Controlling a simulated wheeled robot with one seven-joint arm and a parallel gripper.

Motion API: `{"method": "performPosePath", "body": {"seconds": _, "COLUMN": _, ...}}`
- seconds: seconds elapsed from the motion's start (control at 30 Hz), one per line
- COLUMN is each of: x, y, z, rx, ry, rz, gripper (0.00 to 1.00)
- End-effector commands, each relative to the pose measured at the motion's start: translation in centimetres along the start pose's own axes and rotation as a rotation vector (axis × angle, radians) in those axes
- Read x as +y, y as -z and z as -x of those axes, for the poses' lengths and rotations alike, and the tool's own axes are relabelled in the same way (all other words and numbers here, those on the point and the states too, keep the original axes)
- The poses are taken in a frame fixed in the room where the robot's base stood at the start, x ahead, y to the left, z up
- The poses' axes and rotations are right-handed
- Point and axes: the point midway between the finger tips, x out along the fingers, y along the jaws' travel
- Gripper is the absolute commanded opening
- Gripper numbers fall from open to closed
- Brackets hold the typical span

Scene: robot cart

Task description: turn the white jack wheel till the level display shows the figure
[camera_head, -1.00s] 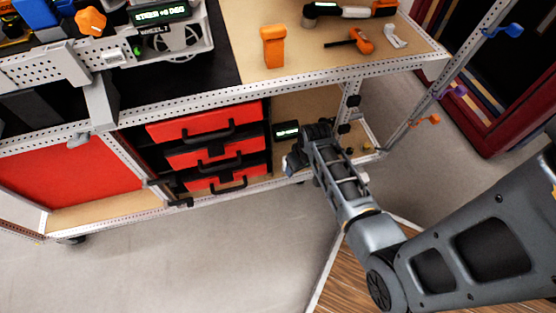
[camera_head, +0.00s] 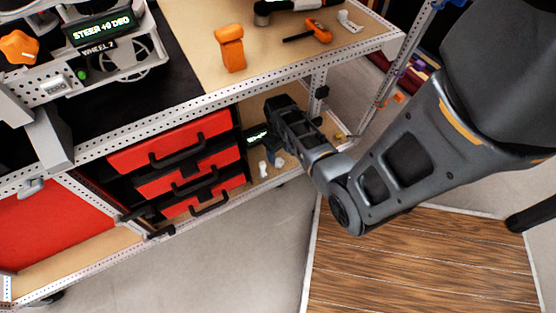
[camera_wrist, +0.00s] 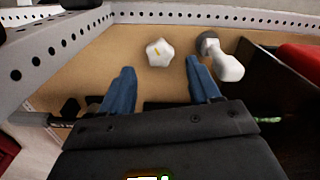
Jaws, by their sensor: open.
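In the wrist view a white star-shaped wheel (camera_wrist: 159,53) with a yellow mark stands on the tan lower shelf. To its right is a white lever-like handle (camera_wrist: 226,65) with a grey end. My gripper (camera_wrist: 161,80) is open and empty, its blue fingers short of the wheel, which appears ahead between them. In the head view my gripper is largely hidden by the arm at the lower bay. A small dark display with green text (camera_head: 257,136) stands at the back of that bay; its figure is too small to read. The handle (camera_head: 263,168) shows below the display.
Red drawers (camera_head: 188,172) border the bay on the left; a perforated post (camera_head: 316,88) stands to the right. The upper deck carries an orange block (camera_head: 230,48), tools and a steering display (camera_head: 100,29). A perforated rail (camera_wrist: 180,16) edges the shelf.

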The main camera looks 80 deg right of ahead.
Motion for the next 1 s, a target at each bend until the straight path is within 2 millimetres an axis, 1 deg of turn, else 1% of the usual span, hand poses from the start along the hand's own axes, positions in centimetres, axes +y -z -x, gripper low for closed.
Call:
{"method": "performPosePath", "body": {"seconds": 0.03, "x": 0.0, "y": 0.0, "z": -1.4, "rx": 0.000, "ry": 0.000, "rz": 0.000, "gripper": 0.62}}
{"method": "performPosePath", "body": {"seconds": 0.1, "x": 0.0, "y": 0.0, "z": -2.4, "rx": -0.001, "ry": 0.000, "rz": -0.001, "gripper": 0.62}}
{"method": "performPosePath", "body": {"seconds": 0.23, "x": 0.0, "y": 0.0, "z": -3.9, "rx": 0.001, "ry": -0.001, "rz": -0.001, "gripper": 0.62}}
{"method": "performPosePath", "body": {"seconds": 0.4, "x": 0.0, "y": 0.0, "z": -4.7, "rx": 0.001, "ry": -0.001, "rz": 0.000, "gripper": 0.62}}
{"method": "performPosePath", "body": {"seconds": 0.67, "x": 0.0, "y": 0.0, "z": -4.7, "rx": 0.002, "ry": 0.000, "rz": 0.000, "gripper": 0.62}}
{"method": "performPosePath", "body": {"seconds": 1.0, "x": 0.0, "y": 0.0, "z": -4.7, "rx": 0.002, "ry": 0.000, "rz": 0.000, "gripper": 0.30}}
